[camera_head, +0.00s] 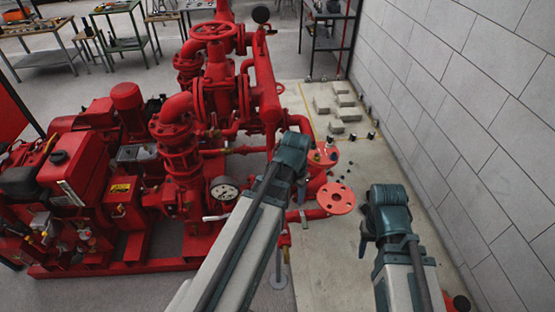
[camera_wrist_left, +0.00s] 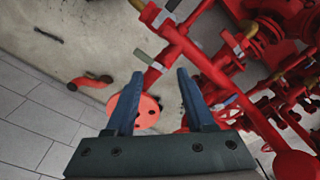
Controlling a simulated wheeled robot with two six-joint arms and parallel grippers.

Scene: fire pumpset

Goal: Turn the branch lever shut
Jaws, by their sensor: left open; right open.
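The red pump piping (camera_head: 268,90) fills the middle of the head view. In the left wrist view a short grey-green lever (camera_wrist_left: 148,58) sits across a red branch pipe (camera_wrist_left: 180,45), just beyond my left fingertips. More small levers, such as a blue-grey one (camera_wrist_left: 231,42), show further right; I cannot tell for certain which is the branch lever. My left gripper (camera_wrist_left: 160,73) is open, with nothing seen between its fingers. In the head view its arm covers part of the piping, and my left gripper (camera_head: 297,165) is beside the red pipes. My right gripper (camera_head: 366,238) is open and apart from the piping.
A red round flange (camera_head: 336,198) lies between my two grippers in the head view. A block wall (camera_head: 460,110) stands close on the right. Grey blocks (camera_head: 345,100) lie on the floor strip behind. A pressure gauge (camera_head: 224,190) is left of my left arm.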

